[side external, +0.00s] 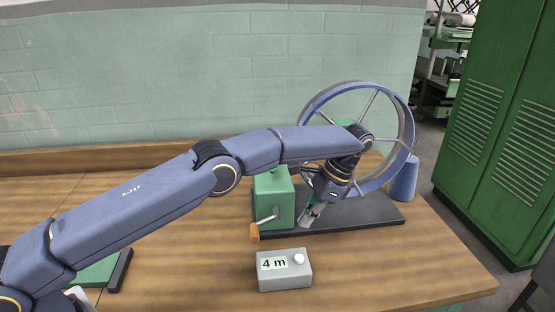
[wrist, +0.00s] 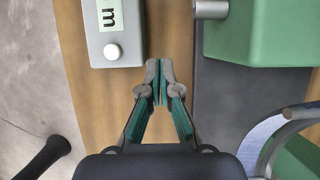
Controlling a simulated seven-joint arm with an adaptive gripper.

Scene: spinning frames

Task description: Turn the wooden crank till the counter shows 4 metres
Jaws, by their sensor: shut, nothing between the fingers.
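The wooden crank handle (side external: 254,232) hangs at the end of a metal arm on the front of the green gear box (side external: 272,200). The counter (side external: 284,270) is a grey box whose display reads "4 m"; the wrist view shows part of the counter (wrist: 112,50) with an "m" and a white knob. My gripper (side external: 307,224) is shut and empty, to the right of the green box and apart from the crank. In the wrist view my gripper (wrist: 158,98) points down with its fingertips together, between the counter and the green box (wrist: 268,35).
A large blue spoked wheel (side external: 410,125) stands behind my gripper on a dark base plate (side external: 370,212). A blue cone (side external: 404,180) stands at the right. A green block (side external: 98,272) lies at the lower left. The table front right (side external: 400,265) is clear.

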